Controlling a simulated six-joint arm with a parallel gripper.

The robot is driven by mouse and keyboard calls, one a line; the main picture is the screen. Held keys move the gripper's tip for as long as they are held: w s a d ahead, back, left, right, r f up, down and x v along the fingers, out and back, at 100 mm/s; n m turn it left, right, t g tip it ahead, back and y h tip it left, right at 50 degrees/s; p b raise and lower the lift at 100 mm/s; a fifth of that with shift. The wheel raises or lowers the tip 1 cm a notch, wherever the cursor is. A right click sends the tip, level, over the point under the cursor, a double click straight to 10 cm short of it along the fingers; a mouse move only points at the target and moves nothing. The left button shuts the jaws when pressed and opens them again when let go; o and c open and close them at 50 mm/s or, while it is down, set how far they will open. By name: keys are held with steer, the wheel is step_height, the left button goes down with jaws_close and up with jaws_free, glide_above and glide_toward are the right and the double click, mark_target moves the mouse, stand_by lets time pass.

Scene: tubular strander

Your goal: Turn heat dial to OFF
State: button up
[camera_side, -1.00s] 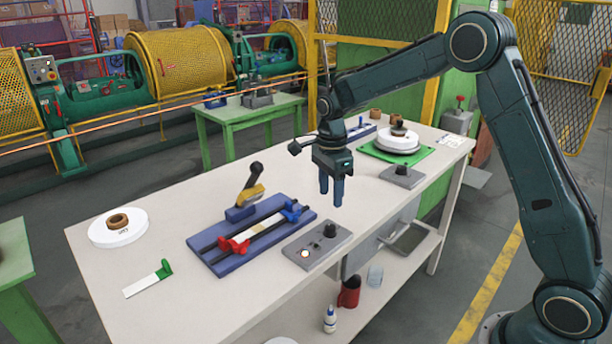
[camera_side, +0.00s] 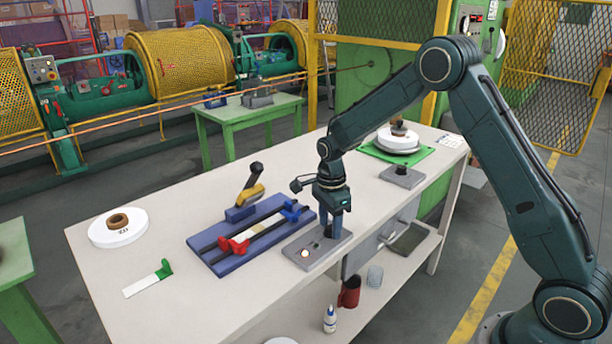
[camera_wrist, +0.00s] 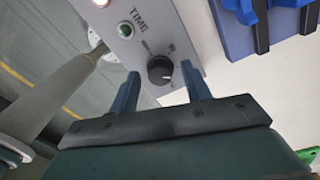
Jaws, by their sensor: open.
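A black dial (camera_wrist: 160,71) with a white pointer mark sits on a grey control panel (camera_wrist: 188,30) in the wrist view. Small marks around it are too blurred to read. "TIME" is printed on the panel nearby, beside a green round button or lamp (camera_wrist: 125,30); no heat label is legible. My gripper (camera_wrist: 160,75) is open, with one finger on each side of the dial and a visible gap to it. In the side view my gripper (camera_side: 328,228) points down over the right end of the panel (camera_side: 295,252) and mostly hides the dial.
A lit lamp (camera_side: 305,252) is on the panel's near end. The blue clamp fixture (camera_side: 225,263) lies close at its left. A second grey plate with a black knob (camera_side: 402,176) sits farther back. The bench front edge is near the panel.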

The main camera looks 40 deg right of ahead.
steer(key=shift+c, duration=0.2)
steer(key=c, duration=1)
steer(key=shift+o, duration=0.2)
steer(key=shift+n, duration=0.4)
steer(key=n, duration=0.9)
steer(key=shift+a+n, duration=0.1)
steer(key=shift+n, duration=0.2)
steer(key=n, duration=0.7)
steer(key=shift+h, duration=0.3)
steer(key=n, duration=0.6)
steer(key=shift+n+t, duration=0.3)
